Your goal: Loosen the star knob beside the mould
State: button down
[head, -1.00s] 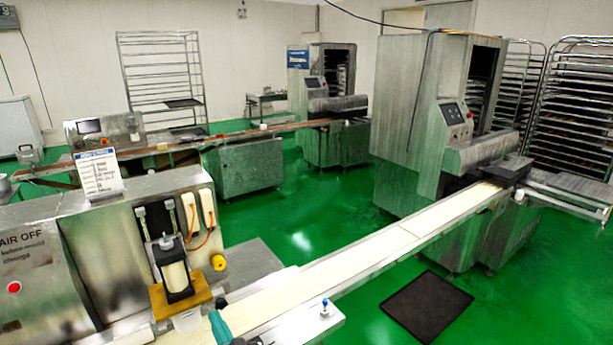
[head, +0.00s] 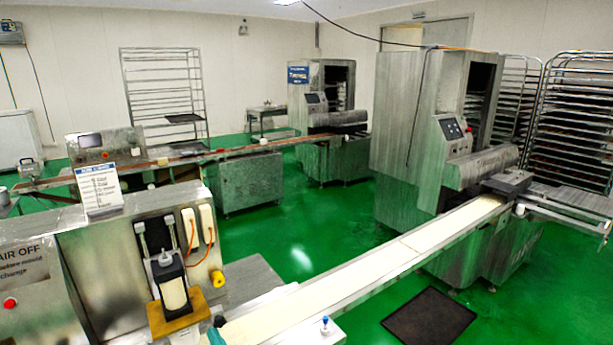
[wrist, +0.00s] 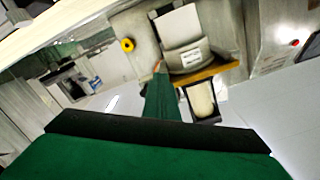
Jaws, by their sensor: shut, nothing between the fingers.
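A yellow knob (head: 217,279), the likely star knob, sits on the right side of the steel machine; its lobes are too small to make out. It also shows in the wrist view (wrist: 128,45), upper left. The mould (head: 173,293), a black frame with a cream face, stands left of the knob on an orange-brown block; the wrist view shows it right of centre (wrist: 201,101). My green gripper (wrist: 160,70) is shut and empty, its tip between knob and mould in the picture, apart from the knob. The head view shows only a bit of it (head: 216,336) at the bottom edge.
A cream conveyor belt (head: 400,248) runs from the machine to a tall steel machine (head: 420,150). White boxes with orange cables (head: 190,228) hang above the knob. A blue-topped fitting (head: 325,323) stands at the belt's near edge. Green floor lies open beyond.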

jog(key=shift+w+d, duration=0.15)
jog(key=shift+d, duration=0.15)
jog(key=shift+w+d+f, duration=0.15)
jog(key=shift+d+f, duration=0.05)
jog(key=shift+w+d+f, duration=0.1)
jog(key=shift+w+d, duration=0.05)
jog(key=shift+d, duration=0.05)
jog(key=shift+w+d, duration=0.25)
jog(key=shift+d, duration=0.15)
dwell(0.6)
jog(key=shift+f, duration=0.2)
jog(key=v, duration=0.6)
jog(key=shift+s+a+f, duration=0.15)
jog(key=shift+f, duration=0.25)
